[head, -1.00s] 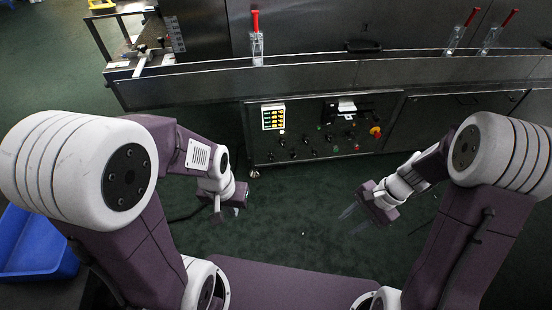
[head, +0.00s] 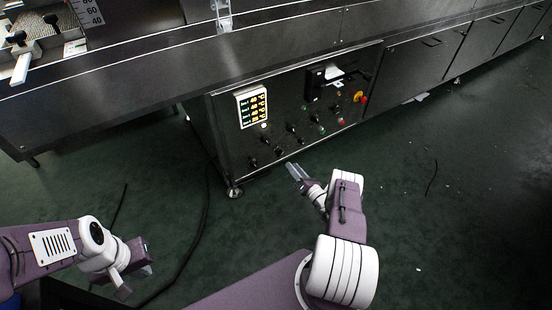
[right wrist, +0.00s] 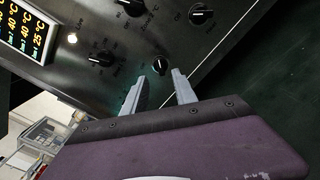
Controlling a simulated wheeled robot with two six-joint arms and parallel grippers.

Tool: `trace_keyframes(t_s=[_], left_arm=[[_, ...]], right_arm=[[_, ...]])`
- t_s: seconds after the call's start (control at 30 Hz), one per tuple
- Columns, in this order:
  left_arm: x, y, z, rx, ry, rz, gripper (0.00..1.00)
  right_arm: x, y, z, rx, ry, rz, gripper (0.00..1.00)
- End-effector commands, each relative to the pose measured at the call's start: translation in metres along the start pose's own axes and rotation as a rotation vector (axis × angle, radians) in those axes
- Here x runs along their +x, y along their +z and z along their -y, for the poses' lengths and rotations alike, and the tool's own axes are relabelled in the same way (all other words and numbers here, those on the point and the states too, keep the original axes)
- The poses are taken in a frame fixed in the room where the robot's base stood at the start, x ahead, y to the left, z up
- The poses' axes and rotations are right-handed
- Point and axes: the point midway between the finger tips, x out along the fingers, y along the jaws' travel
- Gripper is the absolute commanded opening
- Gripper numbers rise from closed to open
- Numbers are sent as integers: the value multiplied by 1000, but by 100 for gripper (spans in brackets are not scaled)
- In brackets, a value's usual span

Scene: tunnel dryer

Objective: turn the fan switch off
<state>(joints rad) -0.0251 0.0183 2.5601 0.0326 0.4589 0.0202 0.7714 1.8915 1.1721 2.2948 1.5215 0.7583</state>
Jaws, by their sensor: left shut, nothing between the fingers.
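The control panel (head: 232,145) is a dark metal face on the dryer's side, with several black rotary knobs. I cannot tell surely which knob is the fan switch, since the labels are too small or blurred. My right gripper (head: 294,171) is in front of the panel's lower edge. In the right wrist view, its two fingers (right wrist: 159,84) are apart with nothing held. One black knob (right wrist: 160,64) appears just beyond and between the fingertips. Another knob (right wrist: 102,60) is to its left. My left gripper (head: 148,270) is shut and empty, low at the left, away from the panel.
A lit temperature display (head: 252,105) is at the panel's left. A red-and-yellow emergency button (head: 360,97) is at its right. The dryer's long steel body (head: 150,75) runs across the back. A dark cable (head: 195,240) lies on the green floor.

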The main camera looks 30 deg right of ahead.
Motion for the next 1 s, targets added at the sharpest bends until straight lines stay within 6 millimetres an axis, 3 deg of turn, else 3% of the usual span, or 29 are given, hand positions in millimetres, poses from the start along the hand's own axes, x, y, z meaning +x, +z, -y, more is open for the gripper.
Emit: trace_keyframes(t_s=[0.1,0.33,0.5,0.7,0.73,0.83,1.0], left_arm=[[22,2,0,0,0,0,0],[48,5,1,0,0,1,0],[53,6,1,0,0,1,0],[51,5,1,0,0,0,0],[51,5,1,0,0,0,0],[51,5,1,0,0,1,0],[51,5,1,0,0,1,0]], right_arm=[[25,-7,3,-4,6,-2,34],[68,-6,2,-4,4,-4,34],[80,-3,0,-2,2,-4,34],[81,-2,-1,-2,1,-4,34],[81,-2,-1,-2,1,-4,31],[81,-2,-1,-2,1,-4,3],[80,-2,-1,-2,1,-5,0]])
